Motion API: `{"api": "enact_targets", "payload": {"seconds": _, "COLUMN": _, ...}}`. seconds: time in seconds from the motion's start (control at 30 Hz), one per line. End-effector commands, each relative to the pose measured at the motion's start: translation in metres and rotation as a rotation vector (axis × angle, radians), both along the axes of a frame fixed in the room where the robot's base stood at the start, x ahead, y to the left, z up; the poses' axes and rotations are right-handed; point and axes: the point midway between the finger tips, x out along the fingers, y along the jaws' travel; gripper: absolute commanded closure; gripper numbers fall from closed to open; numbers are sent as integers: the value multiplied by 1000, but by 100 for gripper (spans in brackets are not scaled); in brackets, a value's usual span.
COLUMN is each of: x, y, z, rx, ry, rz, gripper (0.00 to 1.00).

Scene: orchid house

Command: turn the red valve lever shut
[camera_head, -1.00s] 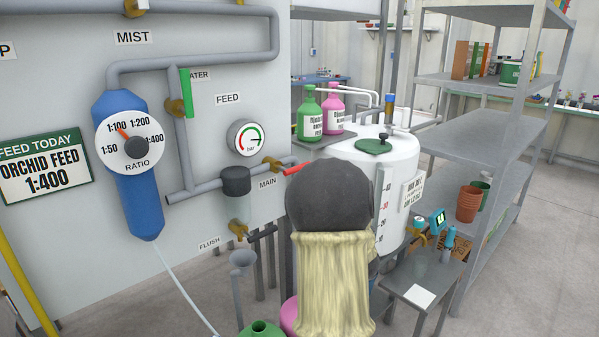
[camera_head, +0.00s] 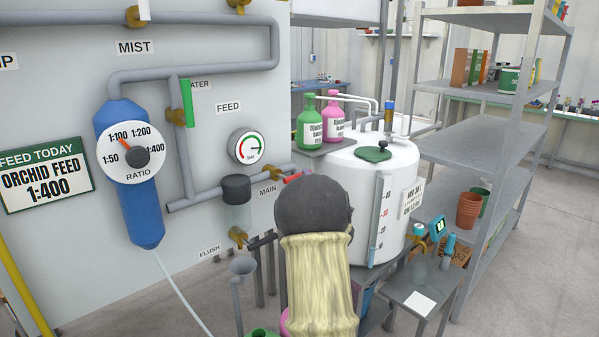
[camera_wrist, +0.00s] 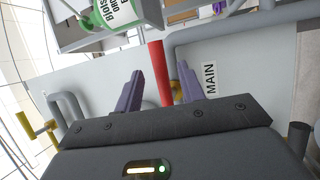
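The red valve lever (camera_head: 292,178) sits on the grey MAIN pipe, just right of the MAIN label (camera_head: 268,190). My dark rounded wrist hides part of it in the head view. In the wrist view the red lever (camera_wrist: 160,72) runs between the two purple fingers of my gripper (camera_wrist: 161,82). The fingers are apart, with a gap visible on each side of the lever. The brass valve body (camera_wrist: 175,90) shows partly behind the right finger. My fingers are hidden in the head view.
The pressure gauge (camera_head: 246,146) and grey filter cup (camera_head: 237,190) are left of my arm. The white tank (camera_head: 345,190) stands close at right, with green (camera_head: 310,125) and pink (camera_head: 333,125) bottles on a shelf above the arm.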

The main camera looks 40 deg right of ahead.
Motion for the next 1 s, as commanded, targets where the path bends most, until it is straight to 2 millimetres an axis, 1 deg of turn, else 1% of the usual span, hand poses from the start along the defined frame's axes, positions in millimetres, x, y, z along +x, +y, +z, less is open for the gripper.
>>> {"api": "enact_targets", "payload": {"seconds": 0.03, "x": 8, "y": -2, "z": 2, "rx": -1, "ry": -1, "rz": 2, "gripper": 61}}
{"api": "enact_targets", "payload": {"seconds": 0.2, "x": 31, "y": -10, "z": 6, "rx": -1, "ry": 0, "rz": 2, "gripper": 61}}
{"api": "enact_targets", "payload": {"seconds": 0.4, "x": 52, "y": -17, "z": 10, "rx": 0, "ry": 0, "rz": 1, "gripper": 61}}
{"api": "enact_targets", "payload": {"seconds": 0.53, "x": 59, "y": -19, "z": 11, "rx": 0, "ry": 0, "rz": 1, "gripper": 61}}
{"api": "enact_targets", "payload": {"seconds": 0.8, "x": 59, "y": -19, "z": 11, "rx": 0, "ry": 0, "rz": 0, "gripper": 61}}
{"api": "enact_targets", "payload": {"seconds": 0.87, "x": 59, "y": -19, "z": 11, "rx": 0, "ry": 0, "rz": 0, "gripper": 71}}
{"api": "enact_targets", "payload": {"seconds": 0.9, "x": 59, "y": -19, "z": 11, "rx": 0, "ry": 0, "rz": 0, "gripper": 78}}
{"api": "enact_targets", "payload": {"seconds": 0.97, "x": 59, "y": -19, "z": 11, "rx": 0, "ry": 0, "rz": 0, "gripper": 90}}
{"api": "enact_targets", "payload": {"seconds": 1.0, "x": 59, "y": -19, "z": 11, "rx": 0, "ry": 0, "rz": 0, "gripper": 98}}
